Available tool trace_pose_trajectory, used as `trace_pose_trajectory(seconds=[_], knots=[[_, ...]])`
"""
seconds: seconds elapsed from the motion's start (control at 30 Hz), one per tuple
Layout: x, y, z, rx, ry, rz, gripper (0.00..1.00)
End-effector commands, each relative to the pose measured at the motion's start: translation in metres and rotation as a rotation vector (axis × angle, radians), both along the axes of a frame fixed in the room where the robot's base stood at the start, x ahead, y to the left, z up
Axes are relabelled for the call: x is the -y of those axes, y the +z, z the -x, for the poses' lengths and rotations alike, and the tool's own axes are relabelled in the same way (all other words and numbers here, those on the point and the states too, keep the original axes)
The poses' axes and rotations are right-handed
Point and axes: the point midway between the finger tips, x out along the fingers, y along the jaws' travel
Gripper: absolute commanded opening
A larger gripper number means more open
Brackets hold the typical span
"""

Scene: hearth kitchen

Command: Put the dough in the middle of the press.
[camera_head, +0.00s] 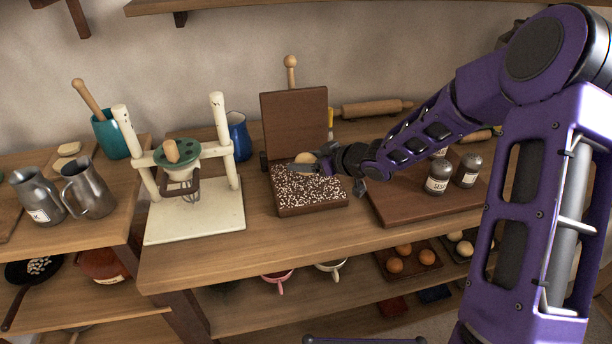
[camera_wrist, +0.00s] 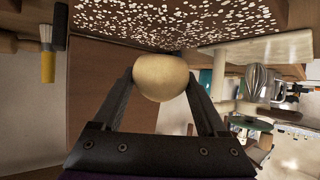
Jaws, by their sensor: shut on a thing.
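The press is a dark wooden block with a white-speckled lower plate (camera_head: 300,193) and a brown upper plate (camera_head: 293,122) standing open at its back edge. In the wrist view the speckled plate (camera_wrist: 190,22) fills the top. The dough is a pale, smooth ball (camera_head: 305,157); it also shows in the wrist view (camera_wrist: 160,77). My gripper (camera_head: 318,163) is shut on the dough, with one finger on each side of it. The dough is over the rear part of the speckled plate. I cannot tell whether it touches the plate.
A cream stand with a green-topped funnel (camera_head: 178,155) is left of the press. A rolling pin (camera_head: 375,108) lies behind. The counter in front of the press (camera_head: 290,240) is clear.

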Motion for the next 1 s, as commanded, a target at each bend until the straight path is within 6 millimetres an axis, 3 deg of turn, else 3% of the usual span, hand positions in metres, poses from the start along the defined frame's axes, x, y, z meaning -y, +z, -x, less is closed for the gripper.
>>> trace_pose_trajectory(seconds=[0.23, 0.63, 0.67, 0.77, 1.0], knots=[[-0.001, -0.034, 0.0, -0.003, 0.001, -0.001, 0.44], [0.0, -0.039, 0.0, 0.0, 0.0, 0.0, 0.44], [0.0, -0.038, 0.0, -0.001, 0.0, 0.001, 0.81], [0.0, -0.038, 0.0, -0.001, 0.0, 0.001, 0.99], [0.0, -0.037, 0.0, -0.001, 0.0, 0.001, 1.0]])
